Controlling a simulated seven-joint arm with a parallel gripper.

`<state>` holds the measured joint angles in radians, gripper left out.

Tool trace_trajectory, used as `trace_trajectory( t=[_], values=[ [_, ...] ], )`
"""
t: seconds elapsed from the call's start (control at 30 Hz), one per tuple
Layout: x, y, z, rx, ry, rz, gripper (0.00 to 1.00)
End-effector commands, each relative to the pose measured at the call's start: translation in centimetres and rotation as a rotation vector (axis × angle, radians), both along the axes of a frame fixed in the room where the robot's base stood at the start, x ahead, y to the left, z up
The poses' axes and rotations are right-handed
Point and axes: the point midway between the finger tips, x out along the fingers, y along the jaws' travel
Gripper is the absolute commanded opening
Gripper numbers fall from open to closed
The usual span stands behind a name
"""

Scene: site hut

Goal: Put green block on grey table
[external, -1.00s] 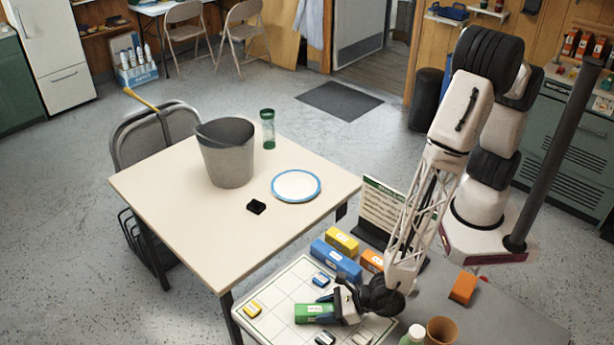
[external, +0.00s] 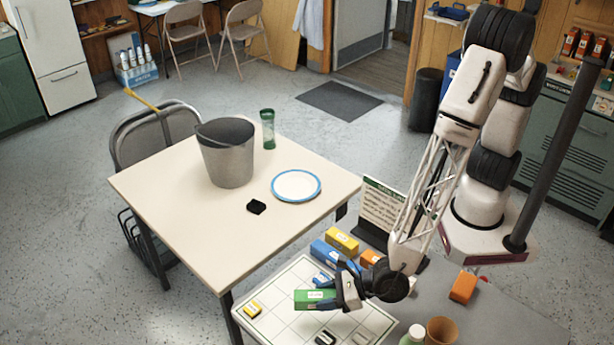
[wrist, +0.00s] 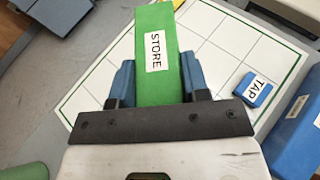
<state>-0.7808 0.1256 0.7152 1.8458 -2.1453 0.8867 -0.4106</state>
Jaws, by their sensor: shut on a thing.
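The green block (external: 312,298), with a white label reading STORE in the wrist view (wrist: 158,50), is between the blue fingers of my gripper (wrist: 157,68). My gripper also shows in the external view (external: 340,293). It is shut on the block and holds it over a white board with grid lines (external: 275,325); the exact height is hard to tell. The grey table (external: 505,322) is at the lower right, beside my arm's base, and carries the board.
A blue block (external: 330,256), a yellow block (external: 341,240) and an orange block (external: 462,287) lie nearby. A brown cup (external: 440,330) stands near the front. A sign (external: 383,210) stands behind. The beige table (external: 185,235) holds a bucket (external: 228,160) and a plate (external: 296,186).

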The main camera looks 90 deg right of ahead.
Motion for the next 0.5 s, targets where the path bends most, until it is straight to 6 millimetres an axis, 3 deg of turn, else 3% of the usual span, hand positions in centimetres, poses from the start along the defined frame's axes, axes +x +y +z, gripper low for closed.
trace_trajectory(
  t=[0.2, 0.5],
  values=[
    [0.0, 0.0, 2.6, 0.001, -0.001, 0.001, 0.11],
    [0.0, 0.0, 3.5, 0.0, 0.0, 0.001, 0.11]
  ],
)
